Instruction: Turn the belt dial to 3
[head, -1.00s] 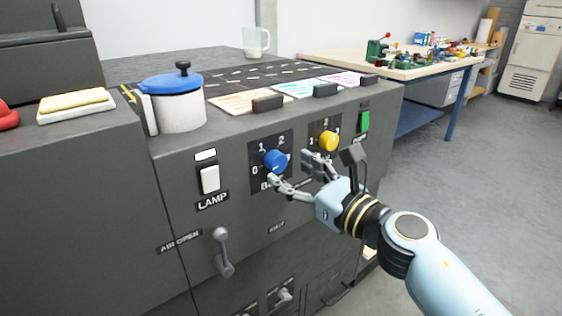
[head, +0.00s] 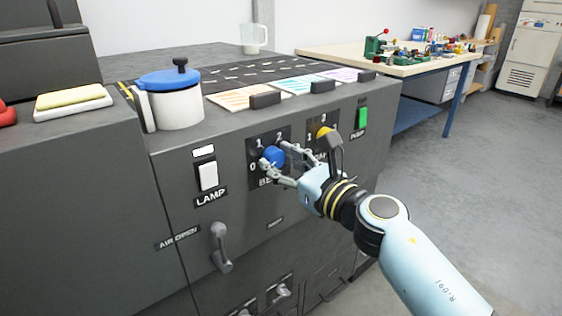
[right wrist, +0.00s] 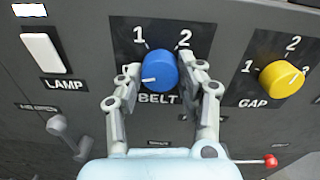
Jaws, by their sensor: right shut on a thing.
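The blue belt dial (head: 273,156) sits on a black plate on the front of the grey machine. It also shows in the right wrist view (right wrist: 160,72), above the word BELT. Its white pointer mark points left, toward the 0, which a finger partly covers there. The numbers 1 and 2 show above the dial; a 3 is not visible. My right gripper (head: 275,160) is at the dial with one finger on each side, shut on it; the fingers also flank it in the right wrist view (right wrist: 161,73). My left gripper is not in view.
The yellow gap dial (right wrist: 281,79) is close to the right of the belt dial. The white lamp switch (head: 208,176) is to the left, with the air lever (head: 220,248) below. A green switch (head: 362,117) is farther right. A blue-lidded pot (head: 175,105) stands on top.

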